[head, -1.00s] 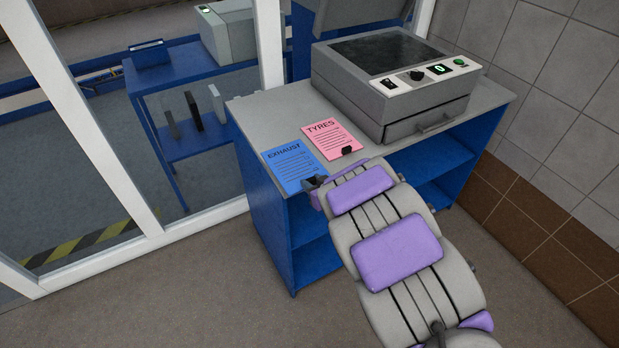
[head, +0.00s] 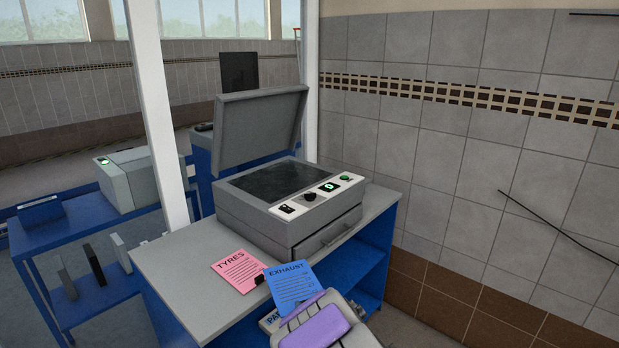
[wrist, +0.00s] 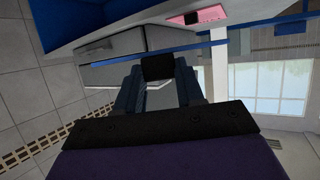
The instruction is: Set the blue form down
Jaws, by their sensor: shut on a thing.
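The blue form (head: 291,284), headed EXHAUST, is in my gripper at the lower middle of the head view. It appears raised by the front of the grey counter, to the right of the pink form. In the wrist view the blue form (wrist: 240,45) shows nearly edge-on as a thin blue strip. My gripper (wrist: 157,70) is shut on the black tab at this form. In the head view the fingertips are hidden by the form and my arm. The height above the counter is hard to tell.
The pink TYRES form (head: 238,270) lies on the grey counter (head: 185,280), with bare room to its left. Behind it stands a grey copier (head: 290,215) with its lid (head: 248,125) raised. A white post (head: 155,110) and a blue bench (head: 110,285) are left.

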